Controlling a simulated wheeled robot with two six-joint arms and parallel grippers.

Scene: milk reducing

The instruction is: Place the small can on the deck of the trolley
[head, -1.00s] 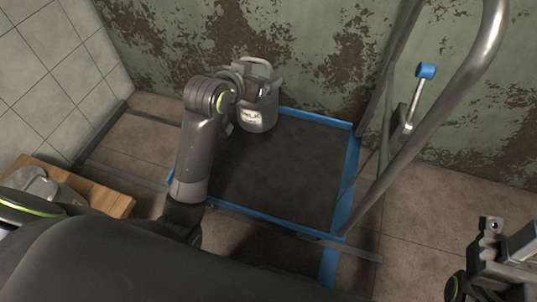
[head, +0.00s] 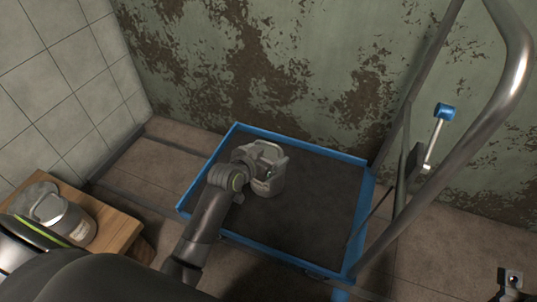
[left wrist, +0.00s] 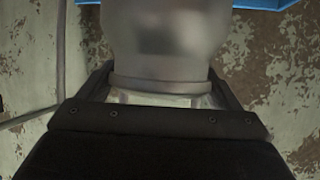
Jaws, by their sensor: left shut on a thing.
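The small can (head: 267,187), a grey milk can with a handle and a pale label, is upright over the dark deck of the blue-edged trolley (head: 318,225). My left gripper (head: 262,168) is shut on the can near its top, partly hidden by my wrist. In the left wrist view the can's blurred metal body (left wrist: 160,45) sits between the fingers. Whether its base touches the deck cannot be told. A part of my right gripper (head: 510,282) shows at the lower right edge; its fingers are not clear.
Another milk can (head: 62,218) stands on a wooden table (head: 112,222) at the left. The trolley's metal push handle (head: 490,110) and a blue-tipped lever (head: 440,128) rise at the right. A peeling wall (head: 300,70) is behind. The deck's right part is clear.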

